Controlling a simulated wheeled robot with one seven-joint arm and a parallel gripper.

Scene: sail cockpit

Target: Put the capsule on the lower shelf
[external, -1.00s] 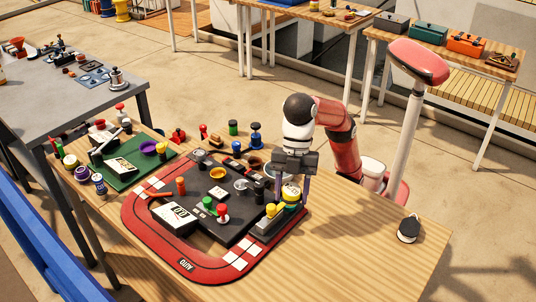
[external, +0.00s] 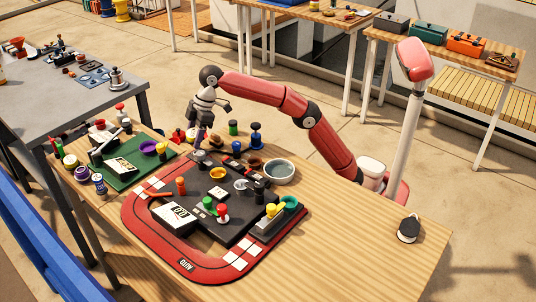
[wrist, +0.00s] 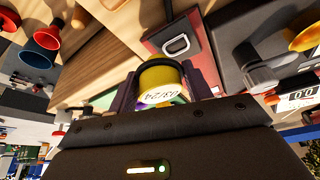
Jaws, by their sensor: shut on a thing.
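My gripper (external: 198,147) is low over the back left corner of the black board on the wooden table. In the wrist view its fingers are shut on a yellow cylinder with a white printed face (wrist: 163,84), which looks like the capsule. In the external view I cannot make this capsule out between the fingers. A green ring-shaped holder (external: 289,203) at the right end of the board looks empty. I cannot tell which surface is the lower shelf.
The black board (external: 240,232) with a red border (external: 135,222) carries knobs, gauges and small cups. A grey bowl (external: 280,172) stands behind it. A green mat (external: 128,178) with several items lies to the left. The table's right side is mostly clear.

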